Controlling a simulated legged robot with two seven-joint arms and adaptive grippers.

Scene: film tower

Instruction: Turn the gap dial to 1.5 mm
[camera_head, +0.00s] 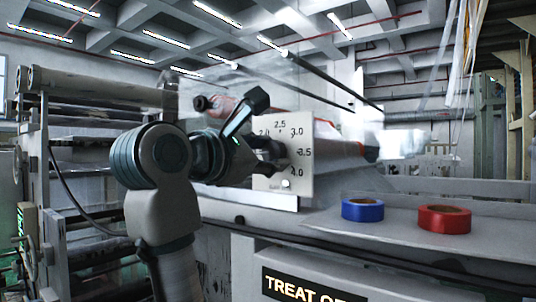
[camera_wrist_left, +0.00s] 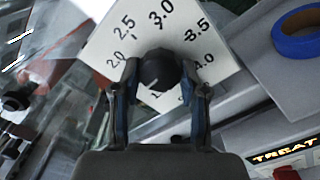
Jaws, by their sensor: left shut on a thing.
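The gap dial's pale square plate (camera_head: 298,165) stands on the machine in the middle of the head view, with marks 2.0, 2.5, 3.0, 3.5 and 4.0 showing. The plate (camera_wrist_left: 205,38) fills the top of the left wrist view. Its round dark knob (camera_wrist_left: 160,68) sits between the two fingers of my left gripper (camera_wrist_left: 158,78), which is shut on it. In the head view my left gripper (camera_head: 268,132) is in front of the plate and covers part of it. I cannot read a 1.5 mark or where the knob points. My right gripper is not in view.
A blue tape roll (camera_head: 362,209) and a red tape roll (camera_head: 444,218) lie on the grey ledge (camera_head: 400,203) right of the dial. Metal rollers (camera_head: 95,88) stand at the left. A dark sign reading "TREAT" (camera_head: 312,288) is below the ledge.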

